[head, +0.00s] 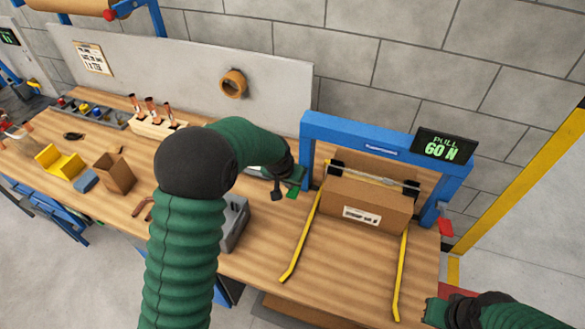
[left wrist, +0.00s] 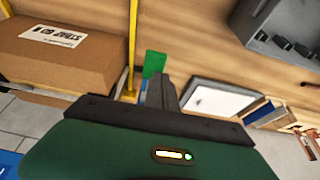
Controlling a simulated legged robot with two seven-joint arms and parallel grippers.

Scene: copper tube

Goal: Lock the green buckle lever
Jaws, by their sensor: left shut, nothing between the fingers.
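The green buckle lever (head: 294,192) shows as a small green piece at the foot of the blue frame's left post. It also shows in the left wrist view (left wrist: 155,64), just past the fingertips. My left gripper (head: 278,191) is shut and empty close to the lever's left side; its dark fingers (left wrist: 160,88) point at the lever. I cannot tell whether they touch it. The strapped cardboard box (head: 365,205) stands under the frame. My right arm shows at the lower right; its fingers cannot be made out.
The blue frame (head: 350,135) carries a display reading "PULL 60 N" (head: 445,147). Yellow strips (head: 300,240) run forward beside the box. A grey bin (head: 234,225) stands left of the gripper, partly behind my arm. Copper pieces in a wooden block (head: 158,122) stand farther left.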

